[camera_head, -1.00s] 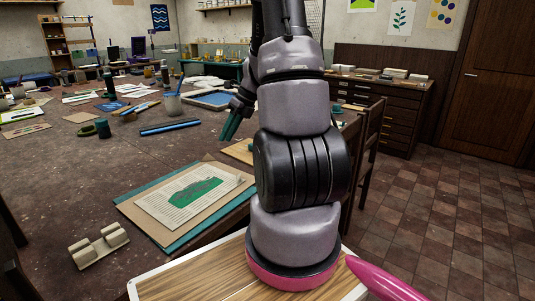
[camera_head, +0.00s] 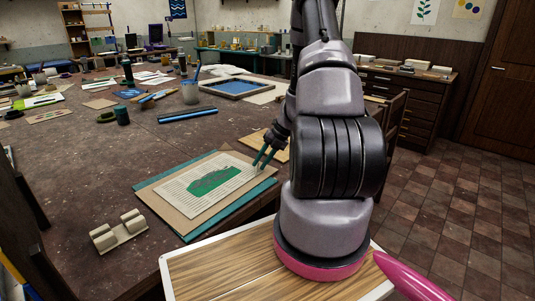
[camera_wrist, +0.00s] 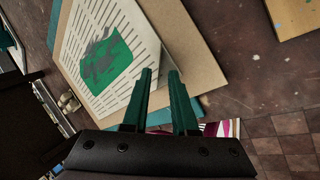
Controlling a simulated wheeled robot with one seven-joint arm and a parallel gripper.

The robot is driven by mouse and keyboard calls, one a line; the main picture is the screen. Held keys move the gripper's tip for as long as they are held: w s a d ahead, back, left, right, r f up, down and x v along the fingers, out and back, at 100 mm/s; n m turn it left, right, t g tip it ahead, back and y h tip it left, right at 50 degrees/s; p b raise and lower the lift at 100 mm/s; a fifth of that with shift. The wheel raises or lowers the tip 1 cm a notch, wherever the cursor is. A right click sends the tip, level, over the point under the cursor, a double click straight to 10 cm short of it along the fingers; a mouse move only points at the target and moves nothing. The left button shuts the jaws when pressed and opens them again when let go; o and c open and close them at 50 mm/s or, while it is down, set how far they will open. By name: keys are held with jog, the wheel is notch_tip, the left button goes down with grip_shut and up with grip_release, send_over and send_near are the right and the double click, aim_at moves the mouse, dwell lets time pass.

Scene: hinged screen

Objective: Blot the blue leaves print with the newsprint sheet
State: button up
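A pale sheet with printed lines (camera_head: 181,204), which looks like the newsprint sheet, lies flat on a brown board over a teal mat. A green, leaf-like patch (camera_head: 215,182) shows on it. The sheet also fills the upper left of the wrist view (camera_wrist: 86,28). My gripper (camera_head: 262,158) is just past the sheet's right edge, above the board.
A beige double-roller stand (camera_head: 119,232) is at the front left of the table. A blue bar (camera_head: 187,115) and a blue-filled frame (camera_head: 235,86) lie behind the board. A tan board (camera_head: 277,146) is behind my gripper. Bare table lies left of the teal mat.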

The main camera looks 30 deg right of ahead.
jog(key=shift+w+a+f, duration=0.1)
jog(key=shift+a+f, duration=0.1)
jog(key=shift+f, duration=0.15)
jog(key=shift+c, duration=1.2)
grip_shut()
jog(key=shift+r, duration=0.2)
jog(key=shift+r, duration=0.55)
jog(key=shift+r, duration=2.4)
